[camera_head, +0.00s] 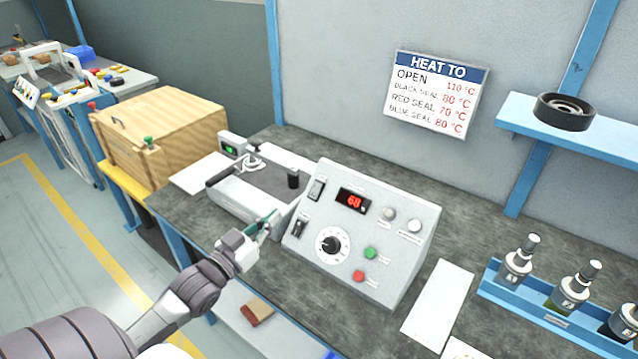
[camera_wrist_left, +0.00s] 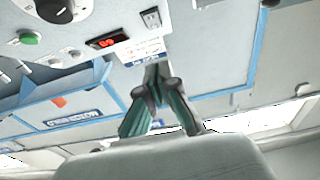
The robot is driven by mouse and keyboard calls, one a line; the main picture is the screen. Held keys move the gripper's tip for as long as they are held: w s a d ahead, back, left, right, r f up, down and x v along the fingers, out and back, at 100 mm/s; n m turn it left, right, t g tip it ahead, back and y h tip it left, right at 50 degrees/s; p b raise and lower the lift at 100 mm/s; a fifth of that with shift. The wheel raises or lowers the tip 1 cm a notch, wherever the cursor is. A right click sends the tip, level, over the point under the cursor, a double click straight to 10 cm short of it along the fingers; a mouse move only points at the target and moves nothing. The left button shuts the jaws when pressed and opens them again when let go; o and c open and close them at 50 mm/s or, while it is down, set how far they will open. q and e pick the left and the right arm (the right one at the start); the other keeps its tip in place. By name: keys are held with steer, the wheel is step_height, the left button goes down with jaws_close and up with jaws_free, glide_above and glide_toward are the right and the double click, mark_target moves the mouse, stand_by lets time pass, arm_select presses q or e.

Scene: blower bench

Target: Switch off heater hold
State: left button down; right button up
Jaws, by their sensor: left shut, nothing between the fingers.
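The grey control box (camera_head: 385,285) stands on the bench with a sloped front. Its red display (camera_head: 353,201) seems to read 68. My left gripper (camera_head: 270,219) is shut and empty, just left of the lower switch and apparently apart from the panel. In the left wrist view its closed fingertips (camera_wrist_left: 157,70) are below a dark switch (camera_wrist_left: 151,18) and the red display (camera_wrist_left: 108,40). My right gripper is not in view.
The box also carries a black dial (camera_head: 332,244), a green button (camera_head: 369,253) and a red button (camera_head: 359,276). A grey device (camera_head: 250,195) stands close behind my left gripper. A blue rack (camera_head: 545,315) of bottles is at right; a white sheet (camera_head: 438,305) lies between.

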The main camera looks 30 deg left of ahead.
arm_select(q)
steer(key=p, duration=0.2)
glide_toward(323, 177)
step_height(323, 177, up, 3)
steer(key=w+f, duration=0.1)
steer(key=w, duration=0.2)
steer(key=shift+w+f, duration=0.15)
steer(key=shift+f, duration=0.25)
steer(key=shift+w+d+f, duration=0.1)
steer(key=shift+w+f, duration=0.3)
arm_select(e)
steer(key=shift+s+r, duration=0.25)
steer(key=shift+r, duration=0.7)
